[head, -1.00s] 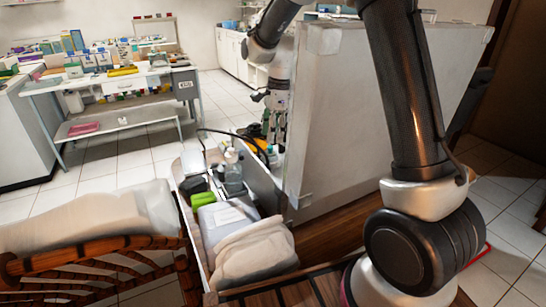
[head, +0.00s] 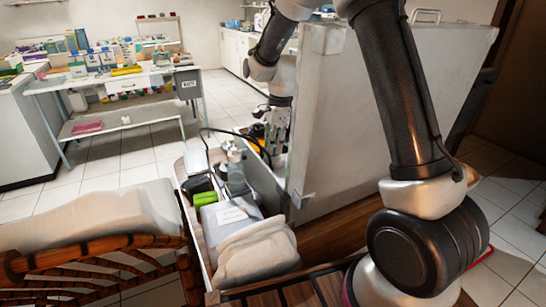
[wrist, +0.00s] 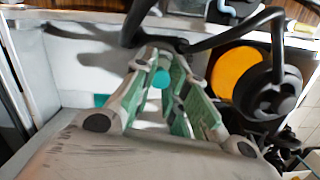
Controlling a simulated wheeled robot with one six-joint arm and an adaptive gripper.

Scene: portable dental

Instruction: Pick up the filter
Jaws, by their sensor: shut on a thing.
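My gripper (head: 277,128) reaches down beside the grey case, into the open compartment on its left. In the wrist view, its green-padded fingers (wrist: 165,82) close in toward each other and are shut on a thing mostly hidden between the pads. It seems to be the filter, but its shape is unclear; a small teal round patch (wrist: 161,78) shows between the fingers. A black round part with an orange face (wrist: 237,72) is just right of the fingers. A black hose (wrist: 215,38) crosses beyond the fingertips.
The large grey case lid (head: 345,120) stands upright close to the right of my gripper. Bottles (head: 235,165), a green box (head: 205,198) and a wrapped pack (head: 255,250) fill the near tray. A cluttered white table (head: 120,80) stands at the back left.

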